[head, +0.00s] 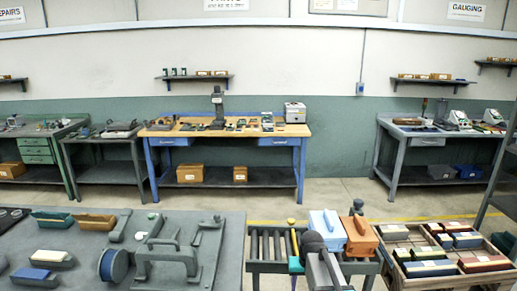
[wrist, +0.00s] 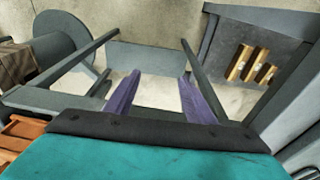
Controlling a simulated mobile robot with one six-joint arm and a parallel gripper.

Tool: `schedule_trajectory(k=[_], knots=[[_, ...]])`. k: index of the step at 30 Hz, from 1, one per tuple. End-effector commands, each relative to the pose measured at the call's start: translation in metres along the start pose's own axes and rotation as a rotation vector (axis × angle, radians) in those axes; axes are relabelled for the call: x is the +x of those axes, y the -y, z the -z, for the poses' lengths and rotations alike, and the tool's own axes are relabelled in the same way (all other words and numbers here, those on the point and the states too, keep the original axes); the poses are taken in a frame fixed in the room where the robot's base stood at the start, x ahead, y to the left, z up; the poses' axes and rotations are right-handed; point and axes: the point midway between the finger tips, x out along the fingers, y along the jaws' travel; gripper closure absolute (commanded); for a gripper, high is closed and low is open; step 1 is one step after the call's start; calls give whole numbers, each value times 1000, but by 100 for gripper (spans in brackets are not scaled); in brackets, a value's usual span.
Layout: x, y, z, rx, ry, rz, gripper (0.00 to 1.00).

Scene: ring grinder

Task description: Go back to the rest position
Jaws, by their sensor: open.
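My gripper (wrist: 157,90) shows in the wrist view as two purple fingers set apart, with nothing between them. Beyond the fingers are grey frame bars (wrist: 72,68) and pale floor. In the head view, a grey part that looks like my arm stands at the bottom, in front of the roller stand (head: 262,266).
A blue box (head: 327,229) and an orange box (head: 360,238) sit on the roller stand. A wooden crate (head: 392,275) of coloured blocks is at right. A grey table (head: 225,265) with fixtures fills the left. Open floor (head: 345,196) lies behind.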

Motion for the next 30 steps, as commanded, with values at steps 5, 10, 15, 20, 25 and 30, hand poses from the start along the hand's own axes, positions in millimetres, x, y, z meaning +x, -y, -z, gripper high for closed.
schedule_trajectory(k=[5,10,15,20,25,30], knots=[[32,-1,-66,0,57,0,50],[53,-1,-113,0,98,0,50],[66,-2,-147,1,130,0,50],[75,-2,-175,1,154,1,50],[98,-2,-195,1,188,1,50],[124,-2,-219,0,233,1,50]])
